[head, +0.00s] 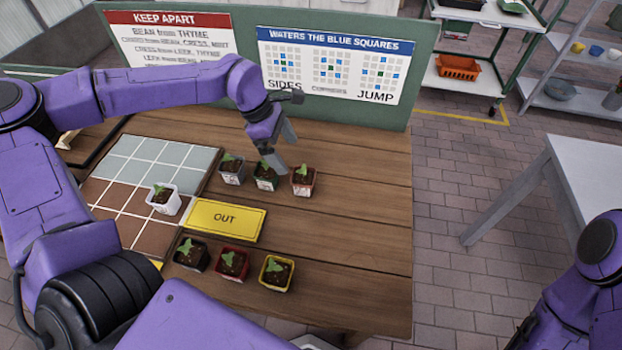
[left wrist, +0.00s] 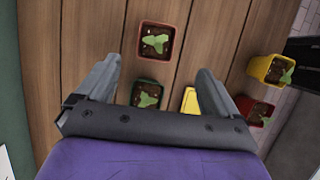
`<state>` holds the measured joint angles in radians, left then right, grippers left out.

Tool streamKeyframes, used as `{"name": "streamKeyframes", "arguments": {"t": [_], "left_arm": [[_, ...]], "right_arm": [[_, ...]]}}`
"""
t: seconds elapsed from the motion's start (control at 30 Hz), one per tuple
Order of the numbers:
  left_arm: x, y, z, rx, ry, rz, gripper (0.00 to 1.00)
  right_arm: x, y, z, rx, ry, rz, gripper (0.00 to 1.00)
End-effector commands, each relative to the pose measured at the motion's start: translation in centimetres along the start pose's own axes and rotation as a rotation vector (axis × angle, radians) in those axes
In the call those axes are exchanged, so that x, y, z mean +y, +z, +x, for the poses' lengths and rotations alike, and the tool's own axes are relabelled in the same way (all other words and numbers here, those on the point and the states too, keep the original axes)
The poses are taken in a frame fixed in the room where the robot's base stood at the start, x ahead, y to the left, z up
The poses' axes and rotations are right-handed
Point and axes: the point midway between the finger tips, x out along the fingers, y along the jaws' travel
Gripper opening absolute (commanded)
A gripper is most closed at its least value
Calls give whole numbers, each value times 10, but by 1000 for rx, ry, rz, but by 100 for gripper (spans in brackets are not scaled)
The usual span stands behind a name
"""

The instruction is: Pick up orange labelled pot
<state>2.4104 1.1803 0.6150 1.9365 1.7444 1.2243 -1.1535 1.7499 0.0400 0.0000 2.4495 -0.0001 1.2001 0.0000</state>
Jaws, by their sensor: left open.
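The orange labelled pot (head: 303,188) stands upright on the wooden table, at the right end of a row of three, with a small green seedling and a pale label on its side. In the left wrist view the orange pot (left wrist: 140,42) is ahead of the fingertips, in line with the gap. My left gripper (head: 283,150) is open and empty, above the row near the green pot (head: 265,185). In the left wrist view the green pot (left wrist: 137,103) lies between the fingers as seen from above. My right gripper is out of view; only part of my right arm shows.
A grey pot (head: 232,179) stands left of the green one. A yellow OUT plate (head: 226,220) lies in front. Black (head: 190,262), red (head: 232,272) and yellow (head: 276,283) pots form a nearer row. A white pot (head: 165,207) is on the tiled grid (head: 120,200). Table right of the orange pot is clear.

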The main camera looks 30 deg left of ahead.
Motion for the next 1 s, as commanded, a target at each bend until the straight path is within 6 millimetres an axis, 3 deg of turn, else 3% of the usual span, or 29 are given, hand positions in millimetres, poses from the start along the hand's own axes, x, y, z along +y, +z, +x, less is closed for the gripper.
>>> {"name": "streamKeyframes", "arguments": {"t": [0.13, 0.73, 1.0], "left_arm": [[0, -5, 15, 1, -1, 0, 95], [2, -2, 108, 4, -3, 0, 95], [2, -2, 116, 0, 0, 0, 95]], "right_arm": [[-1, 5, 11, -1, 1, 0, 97], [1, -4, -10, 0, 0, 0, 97], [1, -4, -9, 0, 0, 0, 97]]}}
